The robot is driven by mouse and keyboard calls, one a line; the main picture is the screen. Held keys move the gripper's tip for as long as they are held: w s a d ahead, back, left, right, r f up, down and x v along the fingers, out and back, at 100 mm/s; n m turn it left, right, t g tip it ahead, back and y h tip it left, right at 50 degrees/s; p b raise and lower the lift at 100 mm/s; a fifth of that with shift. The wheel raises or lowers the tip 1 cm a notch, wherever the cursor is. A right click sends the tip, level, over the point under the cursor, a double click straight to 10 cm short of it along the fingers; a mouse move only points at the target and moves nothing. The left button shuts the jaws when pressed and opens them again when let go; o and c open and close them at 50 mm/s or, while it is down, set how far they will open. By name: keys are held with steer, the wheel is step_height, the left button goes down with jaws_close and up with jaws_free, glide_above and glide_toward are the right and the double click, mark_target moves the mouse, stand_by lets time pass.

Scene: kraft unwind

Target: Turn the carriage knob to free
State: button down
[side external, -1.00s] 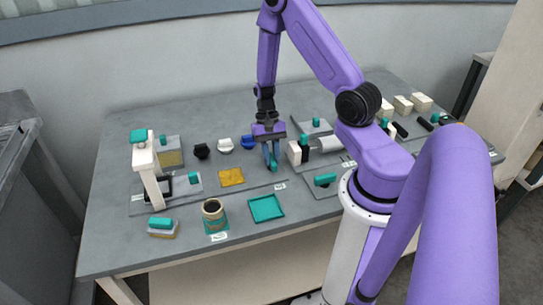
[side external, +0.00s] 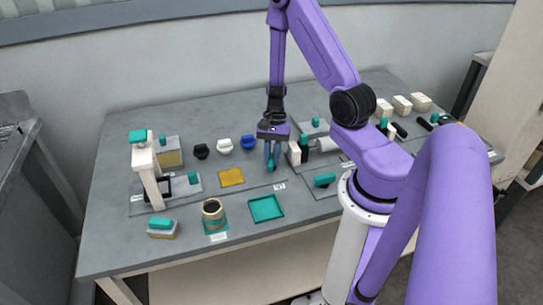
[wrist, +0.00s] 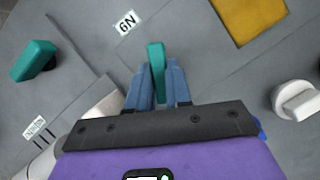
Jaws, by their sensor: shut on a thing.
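My gripper (side external: 271,157) is shut on a narrow teal piece (wrist: 156,62), whose end shows between and past the fingertips in the wrist view. In the side view this teal piece (side external: 270,167) is at the fingertips, low over the middle of the table; I cannot tell whether it touches the surface. A teal bar-shaped knob (side external: 325,180) sits on a grey plate to the right of my gripper, apart from it. It also shows at left in the wrist view (wrist: 36,60), with a marked label nearby that is too small to read. I cannot tell which teal part is the carriage knob.
White, black and teal upright parts (side external: 294,153) stand close to the right of my gripper. Blue (side external: 248,142), white (side external: 225,146) and black (side external: 201,151) knobs are to its left. A yellow square (side external: 231,177), a teal tray (side external: 265,208) and a cup (side external: 213,213) lie nearer the front.

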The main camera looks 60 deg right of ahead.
steer(key=m, duration=0.2)
steer(key=m+t, duration=0.2)
steer(key=m, duration=0.1)
steer(key=shift+s+a+f+m, duration=0.1)
steer(key=shift+s+f+m, duration=0.05)
steer(key=shift+s+m, duration=0.15)
steer(key=m+t, duration=0.1)
steer(key=m, duration=0.1)
steer(key=m+t+h, duration=0.1)
steer(key=m, duration=0.2)
steer(key=shift+s+m, duration=0.1)
steer(key=shift+m, duration=0.5)
steer(key=c, duration=1)
jaws_free()
steer(key=shift+c, duration=0.2)
steer(key=shift+r, duration=0.2)
